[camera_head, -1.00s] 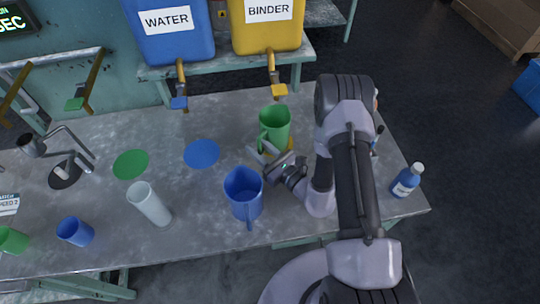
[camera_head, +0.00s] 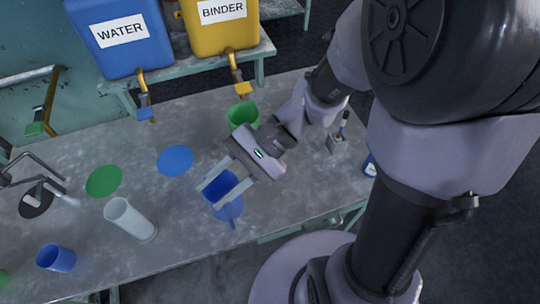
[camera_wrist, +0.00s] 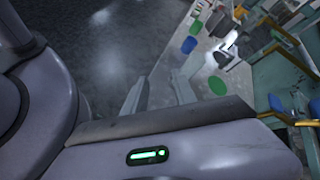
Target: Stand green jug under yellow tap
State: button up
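The green jug (camera_head: 243,114) stands upright towards the back of the bench, in front of and below the yellow tap (camera_head: 242,88). My gripper hides its lower part, so the spot it stands on does not show. My gripper (camera_head: 213,194) is apart from the green jug, reaching over the blue jug (camera_head: 229,212) nearer the front edge. Its two fingers are spread with nothing between them, and the wrist view also shows them apart (camera_wrist: 160,92). I cannot tell whether the fingers touch the blue jug.
The blue water tank (camera_head: 118,55) and yellow binder tank (camera_head: 218,28) stand on a shelf behind. A blue disc (camera_head: 175,160) and a green disc (camera_head: 104,181) lie bare. A clear cylinder (camera_head: 128,219) and a blue cup (camera_head: 56,257) stand left of the blue jug.

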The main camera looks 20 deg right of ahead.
jog(key=s+d+r+n+t+h, duration=0.2)
jog(key=d+r+n+t+h, duration=0.2)
jog(key=d+r+t+h, duration=0.3)
jog(key=d+h, duration=0.2)
jog(key=d, duration=0.1)
jog(key=shift+r+n+t, duration=0.2)
jog(key=shift+n+t, duration=0.1)
jog(key=shift+t, duration=0.1)
jog(key=shift+b, duration=0.3)
